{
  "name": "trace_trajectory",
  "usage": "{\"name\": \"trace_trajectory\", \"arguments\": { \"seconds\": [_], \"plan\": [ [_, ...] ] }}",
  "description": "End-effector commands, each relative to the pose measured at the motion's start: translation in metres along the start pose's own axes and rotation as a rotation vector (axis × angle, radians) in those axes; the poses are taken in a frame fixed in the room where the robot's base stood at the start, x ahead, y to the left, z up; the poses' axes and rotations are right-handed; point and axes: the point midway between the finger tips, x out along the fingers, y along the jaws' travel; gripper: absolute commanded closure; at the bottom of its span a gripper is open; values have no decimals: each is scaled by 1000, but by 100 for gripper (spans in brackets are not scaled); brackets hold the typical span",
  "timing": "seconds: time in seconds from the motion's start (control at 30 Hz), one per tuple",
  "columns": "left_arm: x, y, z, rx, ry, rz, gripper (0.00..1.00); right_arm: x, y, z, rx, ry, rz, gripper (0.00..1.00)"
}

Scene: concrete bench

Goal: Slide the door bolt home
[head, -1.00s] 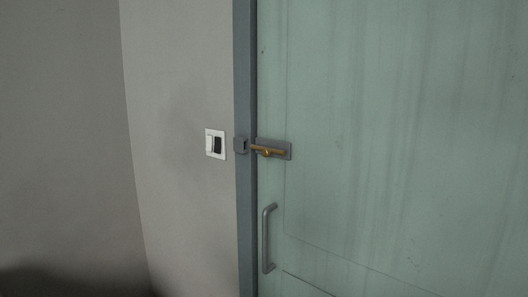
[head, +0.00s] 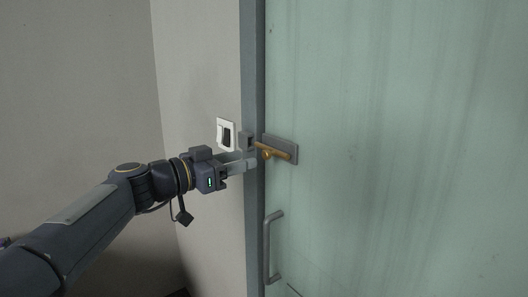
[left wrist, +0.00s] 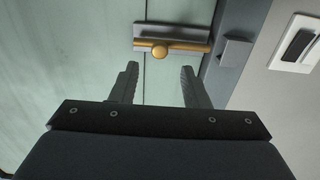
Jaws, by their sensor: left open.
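The brass door bolt (head: 279,153) lies on a grey backing plate (head: 291,144) on the pale green door. Its round knob (left wrist: 159,52) shows in the left wrist view. The grey keeper (head: 246,141) is on the door frame, left of the bolt in the head view. The bolt's tip end is close to the keeper; I cannot tell whether it enters. My left gripper (head: 246,163) reaches in just left of and below the bolt. In the left wrist view its fingers (left wrist: 157,84) are open and empty, with the knob ahead and between them, apart from both. My right gripper is not in view.
A white switch plate (head: 226,134) is on the wall left of the frame, close above my left gripper. A vertical grey door handle (head: 269,247) is below the bolt. The grey frame (head: 253,220) edges the door. The door right of the bolt is clear.

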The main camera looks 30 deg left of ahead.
Motion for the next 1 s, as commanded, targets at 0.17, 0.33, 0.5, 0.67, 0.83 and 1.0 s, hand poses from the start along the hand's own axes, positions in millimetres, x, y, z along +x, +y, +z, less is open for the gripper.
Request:
{"name": "trace_trajectory", "arguments": {
  "seconds": [0.17,0.33,0.5,0.67,0.83,1.0],
  "plan": [
    [30,1,-2,-4,-3,3,58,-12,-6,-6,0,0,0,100],
    [48,1,-1,-2,-2,2,58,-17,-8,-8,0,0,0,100],
    [52,1,0,-1,-2,2,58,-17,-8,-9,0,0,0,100],
    [52,1,1,-1,-2,2,58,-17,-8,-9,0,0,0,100],
    [52,1,1,-1,-2,2,79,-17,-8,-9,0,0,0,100],
    [52,1,1,-1,-2,2,100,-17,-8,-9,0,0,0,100]
  ]
}}
